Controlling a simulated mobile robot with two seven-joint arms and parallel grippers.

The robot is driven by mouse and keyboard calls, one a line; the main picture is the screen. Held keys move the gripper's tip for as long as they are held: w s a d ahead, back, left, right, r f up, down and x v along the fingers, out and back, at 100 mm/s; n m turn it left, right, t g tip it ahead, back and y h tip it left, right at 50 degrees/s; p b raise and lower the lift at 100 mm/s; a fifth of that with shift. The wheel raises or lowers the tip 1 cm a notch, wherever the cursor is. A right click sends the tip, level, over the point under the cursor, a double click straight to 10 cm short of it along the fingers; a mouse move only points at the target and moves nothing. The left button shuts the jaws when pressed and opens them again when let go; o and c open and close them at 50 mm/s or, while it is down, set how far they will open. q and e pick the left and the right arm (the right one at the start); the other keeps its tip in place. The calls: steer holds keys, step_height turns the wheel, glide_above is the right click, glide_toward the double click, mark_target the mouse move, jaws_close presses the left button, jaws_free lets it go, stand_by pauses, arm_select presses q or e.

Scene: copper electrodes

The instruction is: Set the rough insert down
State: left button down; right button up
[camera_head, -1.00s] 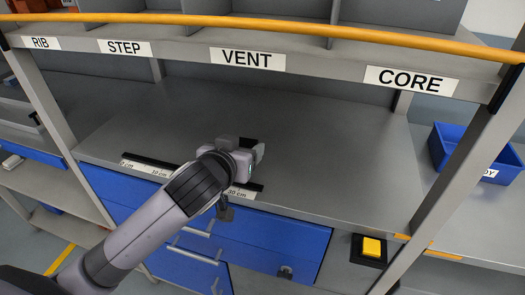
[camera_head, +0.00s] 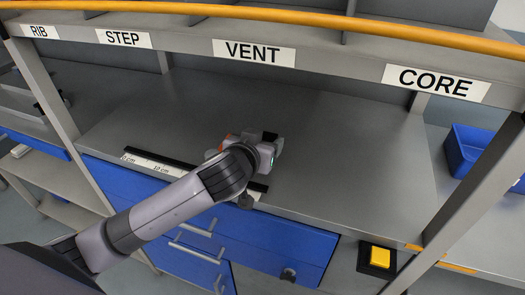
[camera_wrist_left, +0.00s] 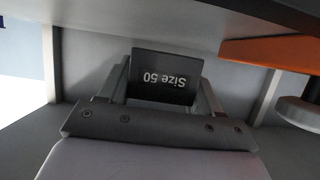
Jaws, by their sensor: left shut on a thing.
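My left gripper (camera_head: 268,146) is above the grey bench top, just behind the ruler. In the left wrist view my left gripper (camera_wrist_left: 164,88) is shut on a dark block (camera_wrist_left: 165,72). White lettering on the block reads "Size 50" and is upside down in the picture. In the head view only a small dark part of the block (camera_head: 270,136) shows past the gripper. I cannot tell from the head view whether the block touches the bench. My right gripper is in neither view.
The bench top (camera_head: 350,150) is bare around the gripper. A ruler (camera_head: 160,163) lies along its front edge. Above runs a shelf labelled RIB, STEP, VENT and CORE (camera_head: 437,83). A blue bin (camera_head: 470,150) stands at right. A yellow button (camera_head: 380,257) is below the bench.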

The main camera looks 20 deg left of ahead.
arm_select(q)
steer(key=shift+f, duration=1.15)
steer(key=shift+f, duration=0.1)
steer(key=shift+c, duration=0.9)
jaws_free()
steer(key=shift+f, duration=0.2)
steer(key=shift+r, duration=0.1)
steer(key=shift+s+r, duration=0.1)
steer(key=v, duration=1.2)
